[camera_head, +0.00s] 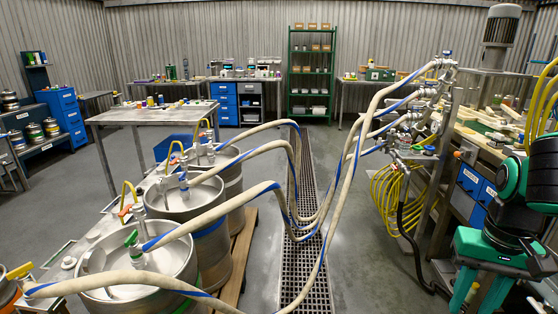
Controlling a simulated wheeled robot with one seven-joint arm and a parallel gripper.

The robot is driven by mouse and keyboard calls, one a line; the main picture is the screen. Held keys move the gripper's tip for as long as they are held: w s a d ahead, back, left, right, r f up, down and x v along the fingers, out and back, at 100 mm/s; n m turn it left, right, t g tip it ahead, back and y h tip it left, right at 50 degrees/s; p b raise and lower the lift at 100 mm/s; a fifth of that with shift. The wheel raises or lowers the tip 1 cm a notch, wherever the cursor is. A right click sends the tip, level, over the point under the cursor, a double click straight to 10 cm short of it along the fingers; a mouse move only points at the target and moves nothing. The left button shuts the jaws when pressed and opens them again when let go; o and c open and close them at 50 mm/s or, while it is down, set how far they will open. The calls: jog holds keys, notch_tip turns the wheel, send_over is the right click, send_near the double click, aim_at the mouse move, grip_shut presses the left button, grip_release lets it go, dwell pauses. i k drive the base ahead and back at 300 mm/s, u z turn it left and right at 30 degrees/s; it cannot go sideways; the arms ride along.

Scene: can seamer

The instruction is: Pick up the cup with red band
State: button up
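I cannot make out a cup with a red band for certain. Several small cups or cans (152,102) stand on the grey metal table (140,117) left of the middle, too small to read their bands. My green and black arm is folded at the right edge. My gripper (483,302) hangs at the bottom right, its two green fingers apart and cut by the lower edge. It is far from the table with the small cups, and I see nothing held in it.
Large steel kegs (190,196) with thick beige hoses (262,187) fill the left front. The hoses arch across to a steel stand (440,130). A floor grate (304,255) runs down the middle. A workbench (478,150) stands at right. Grey floor (85,190) is open at left.

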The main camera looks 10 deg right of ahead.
aim_at(406, 143)
jog(key=z, duration=0.75)
jog(key=i, duration=3.25)
jog(key=z, duration=0.8)
